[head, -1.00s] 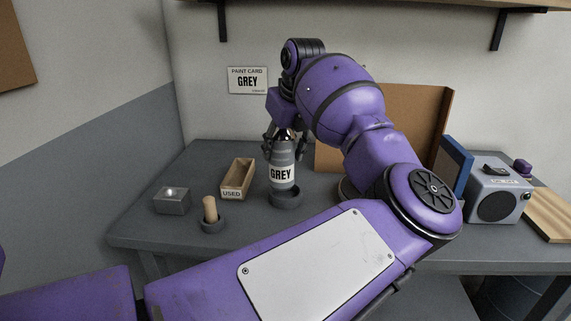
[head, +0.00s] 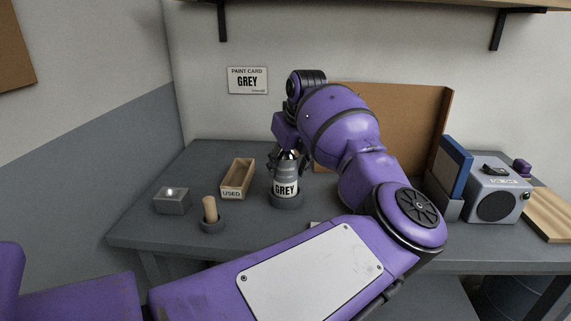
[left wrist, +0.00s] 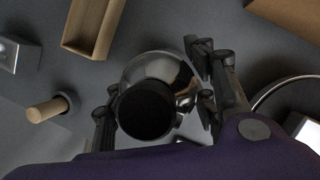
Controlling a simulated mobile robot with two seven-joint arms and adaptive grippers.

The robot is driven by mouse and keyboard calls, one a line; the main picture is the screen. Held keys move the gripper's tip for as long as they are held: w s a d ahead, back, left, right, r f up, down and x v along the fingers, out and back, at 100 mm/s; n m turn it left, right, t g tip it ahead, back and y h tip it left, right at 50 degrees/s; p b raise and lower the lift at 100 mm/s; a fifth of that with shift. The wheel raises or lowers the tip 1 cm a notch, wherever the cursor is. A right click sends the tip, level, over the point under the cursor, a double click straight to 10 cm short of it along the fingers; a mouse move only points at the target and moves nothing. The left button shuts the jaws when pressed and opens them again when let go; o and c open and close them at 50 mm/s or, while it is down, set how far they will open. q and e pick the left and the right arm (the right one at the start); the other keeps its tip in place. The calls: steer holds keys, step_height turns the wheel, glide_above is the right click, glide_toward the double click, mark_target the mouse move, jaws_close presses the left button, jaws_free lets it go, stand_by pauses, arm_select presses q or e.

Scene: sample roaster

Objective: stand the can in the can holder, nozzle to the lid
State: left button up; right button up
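The grey can (head: 285,188), labelled GREY, stands upright with its base inside the round dark can holder (head: 286,202) on the bench. My left gripper (head: 285,163) comes from above, its fingers on either side of the can's upper part. In the left wrist view the can's shiny domed top (left wrist: 165,75) and a round black part at its top lie between the fingers of the left gripper (left wrist: 155,100), which look closed on the can. Which way the nozzle faces cannot be made out. My right gripper is not in view.
A wooden tray marked USED (head: 224,193), a wooden peg (head: 210,208) in a small cup and a grey box (head: 172,203) stand left. A cardboard screen (head: 410,115) is behind my arm. A blue panel (head: 456,165) and a radio (head: 497,190) stand right.

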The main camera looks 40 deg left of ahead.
arm_select(q)
steer(key=o, duration=0.3)
steer(key=shift+r, duration=0.1)
steer(key=shift+r, duration=0.25)
steer(key=v, duration=1.1)
steer(key=shift+s+d+r, duration=0.1)
steer(key=shift+d+r, duration=0.15)
steer(key=shift+r, duration=0.05)
